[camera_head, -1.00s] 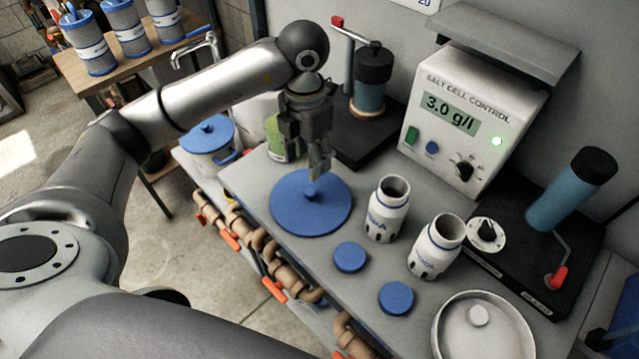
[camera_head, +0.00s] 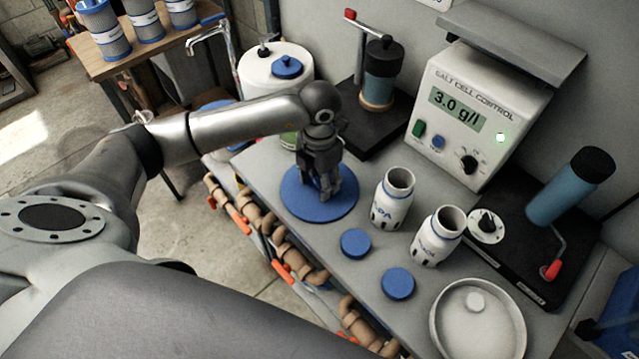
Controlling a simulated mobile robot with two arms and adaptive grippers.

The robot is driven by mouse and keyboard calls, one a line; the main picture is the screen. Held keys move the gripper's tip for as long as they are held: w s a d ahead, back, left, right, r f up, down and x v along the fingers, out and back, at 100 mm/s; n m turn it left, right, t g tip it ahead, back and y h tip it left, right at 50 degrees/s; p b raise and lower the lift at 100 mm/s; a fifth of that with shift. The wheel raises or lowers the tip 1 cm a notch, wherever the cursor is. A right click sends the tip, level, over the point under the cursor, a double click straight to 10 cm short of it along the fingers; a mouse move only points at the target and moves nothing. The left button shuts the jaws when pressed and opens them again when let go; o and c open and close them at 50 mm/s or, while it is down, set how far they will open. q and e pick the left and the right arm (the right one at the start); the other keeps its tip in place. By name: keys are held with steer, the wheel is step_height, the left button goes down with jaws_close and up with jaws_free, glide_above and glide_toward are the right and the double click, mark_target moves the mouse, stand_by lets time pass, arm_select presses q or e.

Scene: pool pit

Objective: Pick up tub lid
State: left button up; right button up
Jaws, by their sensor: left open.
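The tub lid (camera_head: 300,207), a large flat blue disc, lies on the grey bench top. My left gripper (camera_head: 328,194) points down over the lid's middle and right part, with its fingers apart. The gripper hides the lid's centre knob, so I cannot tell whether the fingers touch it. My right gripper is not in view.
Two open white bottles (camera_head: 392,200) stand right of the lid, with two small blue caps (camera_head: 355,243) in front. A round pale dish (camera_head: 476,325) is at the front right. The salt cell control box (camera_head: 478,115) and a hand-cranked device (camera_head: 379,75) stand behind.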

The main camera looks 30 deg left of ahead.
arm_select(q)
jaws_close()
steer(key=shift+r, duration=0.15)
